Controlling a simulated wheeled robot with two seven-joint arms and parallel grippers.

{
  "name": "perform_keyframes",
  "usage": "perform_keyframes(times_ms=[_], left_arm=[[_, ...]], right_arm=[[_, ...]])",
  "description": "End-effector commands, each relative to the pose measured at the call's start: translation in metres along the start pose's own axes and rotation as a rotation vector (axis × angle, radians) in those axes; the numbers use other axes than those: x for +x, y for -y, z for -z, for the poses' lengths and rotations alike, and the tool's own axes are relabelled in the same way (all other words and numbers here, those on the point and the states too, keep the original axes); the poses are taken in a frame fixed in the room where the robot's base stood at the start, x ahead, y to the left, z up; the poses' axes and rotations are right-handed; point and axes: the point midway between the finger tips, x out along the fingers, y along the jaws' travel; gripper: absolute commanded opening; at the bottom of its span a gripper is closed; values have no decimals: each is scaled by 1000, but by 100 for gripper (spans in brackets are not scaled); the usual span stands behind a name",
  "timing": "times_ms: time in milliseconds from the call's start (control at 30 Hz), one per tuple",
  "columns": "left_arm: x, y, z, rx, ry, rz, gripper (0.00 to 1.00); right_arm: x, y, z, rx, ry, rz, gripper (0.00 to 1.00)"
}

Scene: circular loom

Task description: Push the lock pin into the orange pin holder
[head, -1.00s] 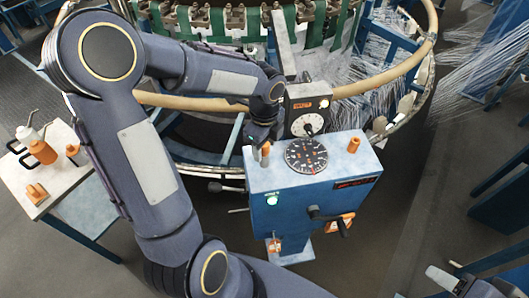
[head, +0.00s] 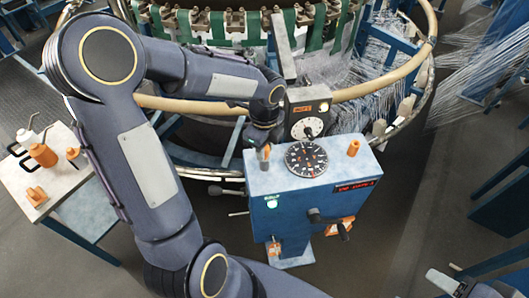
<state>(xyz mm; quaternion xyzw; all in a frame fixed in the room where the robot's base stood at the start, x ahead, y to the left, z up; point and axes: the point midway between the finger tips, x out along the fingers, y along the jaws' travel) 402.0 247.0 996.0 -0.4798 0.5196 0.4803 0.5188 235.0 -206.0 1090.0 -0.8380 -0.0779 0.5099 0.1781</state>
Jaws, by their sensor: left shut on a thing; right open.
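My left gripper (head: 262,140) is over the back left corner of the blue control box's pale top (head: 330,165). It is shut on a small upright part, which I take to be the lock pin. A short orange piece (head: 265,154) shows just below the fingers, standing on the box top; I cannot tell whether it is the pin or the orange pin holder. The fingers hide how deep the pin sits. A second orange upright piece (head: 353,147) stands at the back right of the box top. My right gripper (head: 447,276) is open and empty at the lower right, away from the box.
A black dial (head: 306,159) lies on the box top, with a gauge unit (head: 308,120) behind it. A crank handle (head: 328,218) sticks out in front. The loom's tan ring (head: 380,78) curves behind. A side table (head: 50,185) at left holds orange items.

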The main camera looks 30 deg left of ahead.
Motion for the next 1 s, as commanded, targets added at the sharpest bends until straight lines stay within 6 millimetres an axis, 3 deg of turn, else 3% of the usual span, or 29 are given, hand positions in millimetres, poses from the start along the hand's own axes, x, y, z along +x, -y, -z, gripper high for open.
perform_keyframes(times_ms=[467,1000], left_arm=[[-14,0,0,0,0,1,0],[-70,0,0,1,0,1,0]], right_arm=[[-10,5,5,0,0,0,51],[-52,24,26,0,0,0,51]])
